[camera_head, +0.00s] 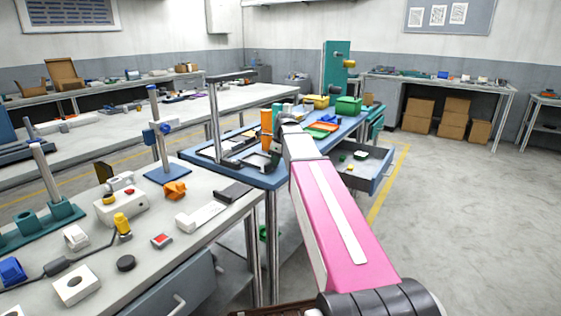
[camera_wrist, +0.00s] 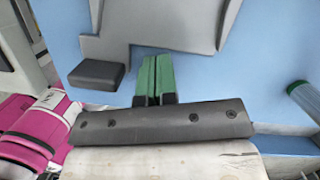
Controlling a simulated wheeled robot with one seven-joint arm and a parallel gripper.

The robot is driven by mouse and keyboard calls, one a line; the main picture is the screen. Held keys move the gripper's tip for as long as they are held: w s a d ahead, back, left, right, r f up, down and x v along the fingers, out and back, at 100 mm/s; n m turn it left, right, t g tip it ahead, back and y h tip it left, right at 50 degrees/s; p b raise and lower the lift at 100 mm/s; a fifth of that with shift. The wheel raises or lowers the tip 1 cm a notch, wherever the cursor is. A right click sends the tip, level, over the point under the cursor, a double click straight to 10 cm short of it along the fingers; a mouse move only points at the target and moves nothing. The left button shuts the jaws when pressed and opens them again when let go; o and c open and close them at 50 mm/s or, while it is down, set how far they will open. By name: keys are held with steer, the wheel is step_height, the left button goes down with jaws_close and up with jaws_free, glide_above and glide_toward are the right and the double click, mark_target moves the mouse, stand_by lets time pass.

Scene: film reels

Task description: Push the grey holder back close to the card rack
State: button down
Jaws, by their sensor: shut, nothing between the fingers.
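In the wrist view my gripper (camera_wrist: 158,62) is shut and empty, its two green fingers together and pointing at the blue tabletop. A flat grey piece with raised edges (camera_wrist: 165,22), likely the grey holder, lies just beyond the fingertips and runs out of the top of the picture. I cannot tell whether the fingertips touch it. A dark grey block (camera_wrist: 97,73) lies left of the fingers. In the head view a dark grey tray-like piece (camera_head: 262,161) sits near the front of the blue table; my arm hides the fingertips there. I cannot pick out the card rack with certainty.
An open drawer (camera_head: 373,178) juts out at right. A cluttered grey bench (camera_head: 185,240) stands in front at left.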

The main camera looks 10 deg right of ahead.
mark_target(260, 163)
steer(key=shift+w+a, duration=0.1)
steer(key=shift+a, duration=0.1)
steer(key=w+a, duration=0.2)
steer(key=a, duration=0.3)
steer(key=shift+w+a, duration=0.25)
steer(key=shift+w, duration=0.15)
steer(key=shift+s+d, duration=0.1)
steer(key=shift+d, duration=0.05)
